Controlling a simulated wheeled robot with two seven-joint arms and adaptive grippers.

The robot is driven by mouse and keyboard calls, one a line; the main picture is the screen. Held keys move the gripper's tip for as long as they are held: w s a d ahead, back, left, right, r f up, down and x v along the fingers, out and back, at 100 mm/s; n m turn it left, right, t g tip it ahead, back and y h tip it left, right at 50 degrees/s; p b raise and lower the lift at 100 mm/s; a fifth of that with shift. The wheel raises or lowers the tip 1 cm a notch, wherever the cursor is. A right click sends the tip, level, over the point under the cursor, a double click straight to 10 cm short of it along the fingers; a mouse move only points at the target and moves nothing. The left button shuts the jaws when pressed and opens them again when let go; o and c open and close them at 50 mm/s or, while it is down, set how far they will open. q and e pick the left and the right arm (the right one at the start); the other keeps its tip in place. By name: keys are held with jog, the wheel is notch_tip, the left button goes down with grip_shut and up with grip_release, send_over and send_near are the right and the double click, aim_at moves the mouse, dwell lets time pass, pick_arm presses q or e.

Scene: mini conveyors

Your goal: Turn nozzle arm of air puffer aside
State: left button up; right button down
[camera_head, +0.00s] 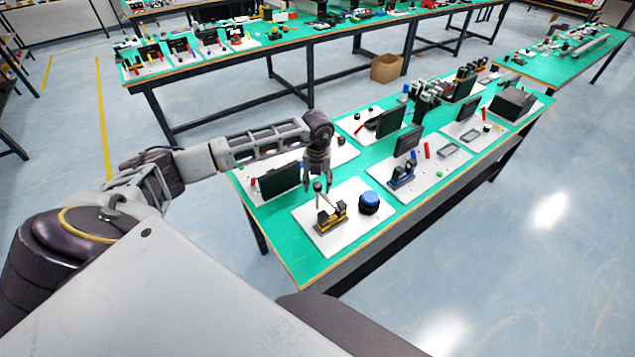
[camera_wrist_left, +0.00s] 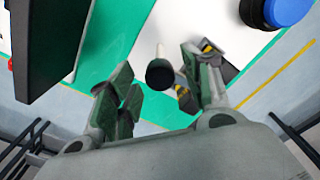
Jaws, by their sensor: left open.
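A small yellow and black device (camera_head: 331,216), likely the air puffer, stands on a white board on the green table. An upright pale arm with a dark round end (camera_head: 317,187) rises from it, likely the nozzle arm. My left gripper (camera_head: 317,181) points down over it, open. In the left wrist view the dark round end (camera_wrist_left: 160,74) shows between the spread fingers of my left gripper (camera_wrist_left: 157,66). Contact with either finger cannot be told. The device's body (camera_wrist_left: 222,68) is partly hidden behind the right finger there. My right gripper is not in view.
A blue-topped round button (camera_head: 369,202) stands just right of the device. A black screen (camera_head: 279,181) stands left of my gripper. A blue device (camera_head: 402,174) and another screen (camera_head: 407,140) are farther right. The white board's front part (camera_head: 345,238) is clear.

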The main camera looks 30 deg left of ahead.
pick_arm(q)
grip_shut()
dwell(0.3)
jog(key=shift+a, duration=0.1)
